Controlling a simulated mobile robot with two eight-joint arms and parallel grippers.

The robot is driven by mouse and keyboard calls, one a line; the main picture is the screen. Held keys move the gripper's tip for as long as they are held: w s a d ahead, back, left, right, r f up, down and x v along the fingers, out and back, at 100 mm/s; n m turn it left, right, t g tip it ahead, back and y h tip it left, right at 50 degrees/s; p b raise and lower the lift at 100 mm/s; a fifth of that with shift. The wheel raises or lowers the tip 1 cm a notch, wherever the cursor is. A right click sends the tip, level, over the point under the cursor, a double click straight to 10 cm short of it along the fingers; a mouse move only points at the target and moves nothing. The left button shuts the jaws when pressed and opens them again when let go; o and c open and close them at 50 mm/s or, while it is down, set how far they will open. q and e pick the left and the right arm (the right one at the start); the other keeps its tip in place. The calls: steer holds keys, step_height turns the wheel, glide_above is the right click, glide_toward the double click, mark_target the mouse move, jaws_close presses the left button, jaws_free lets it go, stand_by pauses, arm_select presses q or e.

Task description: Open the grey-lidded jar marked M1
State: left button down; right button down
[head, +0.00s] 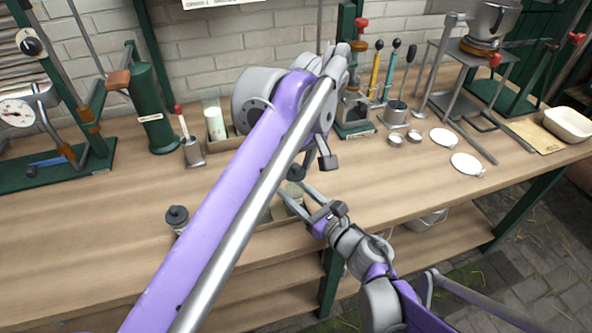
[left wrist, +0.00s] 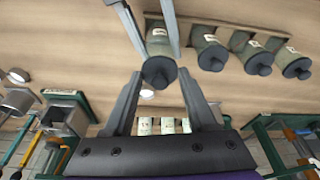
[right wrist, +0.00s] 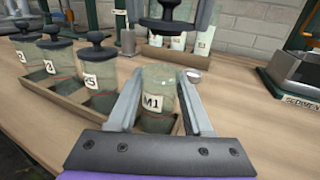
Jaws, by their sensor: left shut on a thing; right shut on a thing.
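The M1 jar (right wrist: 158,108) is a greenish glass jar with a white label. My right gripper (right wrist: 160,88) is shut around its body, and its fingers also show in the head view (head: 292,190). The dark grey lid (right wrist: 165,24) with a knob is held above the jar, with a visible gap between lid and rim in the right wrist view. My left gripper (left wrist: 160,74) is shut on this lid, which also shows in the left wrist view (left wrist: 159,71). In the head view my left arm hides most of the left gripper.
Several similar lidded jars (right wrist: 52,58) stand in a wooden rack (right wrist: 62,98) beside M1. Pale labelled containers (right wrist: 178,40) stand behind. A green cylinder (head: 150,110) and a metal pot with a red-tipped handle (head: 193,152) stand at the left. White dishes (head: 467,163) lie at the right.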

arm_select(q)
step_height(320, 180, up, 2)
steer(key=shift+r, duration=0.1)
arm_select(e)
steer(key=shift+c, duration=1.2)
jaws_free()
